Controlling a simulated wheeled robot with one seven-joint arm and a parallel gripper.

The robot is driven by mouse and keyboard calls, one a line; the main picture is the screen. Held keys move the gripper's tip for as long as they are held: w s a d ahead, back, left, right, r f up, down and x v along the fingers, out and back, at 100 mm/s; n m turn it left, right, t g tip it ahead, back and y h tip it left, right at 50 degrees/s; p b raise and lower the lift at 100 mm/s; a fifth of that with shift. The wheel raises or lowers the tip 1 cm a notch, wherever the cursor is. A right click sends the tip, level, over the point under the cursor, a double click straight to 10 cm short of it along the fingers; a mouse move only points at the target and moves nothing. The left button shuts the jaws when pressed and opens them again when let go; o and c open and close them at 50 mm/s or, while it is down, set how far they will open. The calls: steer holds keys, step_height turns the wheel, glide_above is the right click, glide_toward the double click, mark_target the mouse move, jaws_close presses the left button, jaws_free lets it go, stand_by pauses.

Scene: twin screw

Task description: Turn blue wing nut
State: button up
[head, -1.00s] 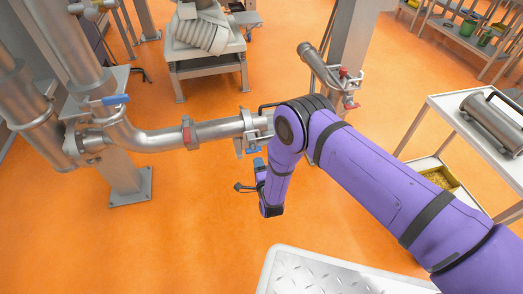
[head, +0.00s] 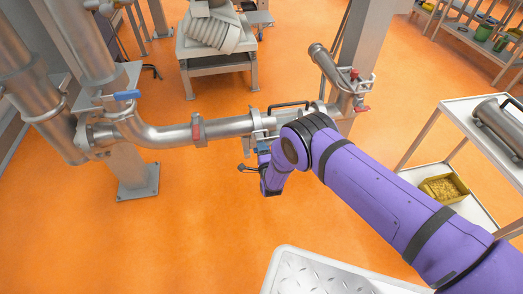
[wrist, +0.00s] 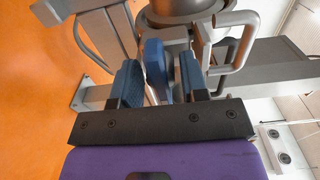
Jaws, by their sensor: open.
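The blue wing nut (wrist: 155,66) shows in the wrist view, below a round metal pipe fitting. My gripper (wrist: 158,80) is open, with one dark blue-grey finger on each side of the nut. The nut appears between the fingers, with a gap to each; how deep it sits between them I cannot tell. In the head view a small blue part (head: 264,151) shows under the pipe clamp, just above my wrist; it appears to be the nut, partly hidden. My fingers are hidden behind my wrist there.
Red handles (head: 362,108) are on the fitting at right. A bent handle (wrist: 236,40) stands close right of my fingers. A white cart (head: 450,108) stands right.

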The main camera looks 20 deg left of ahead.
steer(key=shift+w, duration=0.1)
steer(key=shift+c, duration=0.4)
steer(key=c, duration=0.6)
